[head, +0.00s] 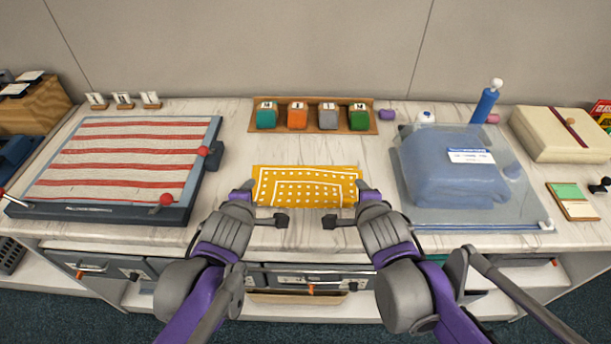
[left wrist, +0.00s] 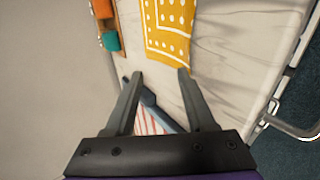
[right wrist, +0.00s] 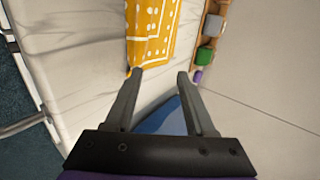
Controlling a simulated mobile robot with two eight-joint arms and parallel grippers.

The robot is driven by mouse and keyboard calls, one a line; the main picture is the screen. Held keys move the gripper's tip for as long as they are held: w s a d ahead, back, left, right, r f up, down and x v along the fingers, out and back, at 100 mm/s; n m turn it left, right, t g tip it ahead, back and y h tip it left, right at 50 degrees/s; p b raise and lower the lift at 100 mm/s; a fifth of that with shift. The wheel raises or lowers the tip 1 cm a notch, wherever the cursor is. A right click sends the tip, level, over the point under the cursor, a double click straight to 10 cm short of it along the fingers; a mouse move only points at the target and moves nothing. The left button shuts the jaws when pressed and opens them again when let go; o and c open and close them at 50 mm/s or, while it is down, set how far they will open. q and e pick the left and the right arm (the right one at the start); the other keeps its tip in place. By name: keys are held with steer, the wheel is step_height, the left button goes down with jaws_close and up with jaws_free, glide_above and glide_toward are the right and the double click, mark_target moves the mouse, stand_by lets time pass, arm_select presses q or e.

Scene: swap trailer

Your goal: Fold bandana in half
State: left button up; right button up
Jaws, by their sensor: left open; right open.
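A yellow bandana (head: 306,186) with white dots and a white border lies flat on the marble-look counter in the middle of the head view. It also shows at the top of the left wrist view (left wrist: 168,25) and of the right wrist view (right wrist: 150,32). My left gripper (head: 265,203) is open and empty at the bandana's left end. My right gripper (head: 348,205) is open and empty at its right end. The fingers appear above the counter; whether they touch the cloth I cannot tell.
A board with red-and-white striped cloth (head: 125,160) lies on the left. A blue folded item (head: 450,165) rests on a clear mat at right. Bare counter (head: 235,150) surrounds the bandana.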

arm_select(q)
steer(key=s+r, duration=0.4)
steer(key=r, duration=0.1)
steer(key=shift+s+r, duration=0.25)
steer(key=shift+r, duration=0.05)
arm_select(e)
steer(key=s+r, duration=0.4)
steer(key=r, duration=0.1)
steer(key=shift+s+r, duration=0.25)
steer(key=shift+r, duration=0.05)
arm_select(q)
steer(key=s+a+f+m+g+p, duration=0.2)
steer(key=s+m+p, duration=0.3)
steer(key=s+m, duration=0.2)
steer(key=s+a+f+m+g+p, duration=0.2)
steer(key=s+m+p, duration=0.3)
steer(key=s+m, duration=0.3)
steer(key=shift+s+a+f+m+g, duration=0.35)
steer(key=shift+a+m+g, duration=0.35)
steer(key=shift+m, duration=0.9)
arm_select(e)
steer(key=s+d+f+n+g, duration=0.2)
steer(key=s+n, duration=0.5)
steer(key=n, duration=0.2)
steer(key=s+d+f+n+g, duration=0.2)
steer(key=s+d+n+g, duration=0.1)
steer(key=s+n, duration=0.5)
steer(key=shift+s+d+f+n, duration=0.15)
steer(key=shift+s+f+n, duration=0.15)
steer(key=shift+f+n, duration=0.1)
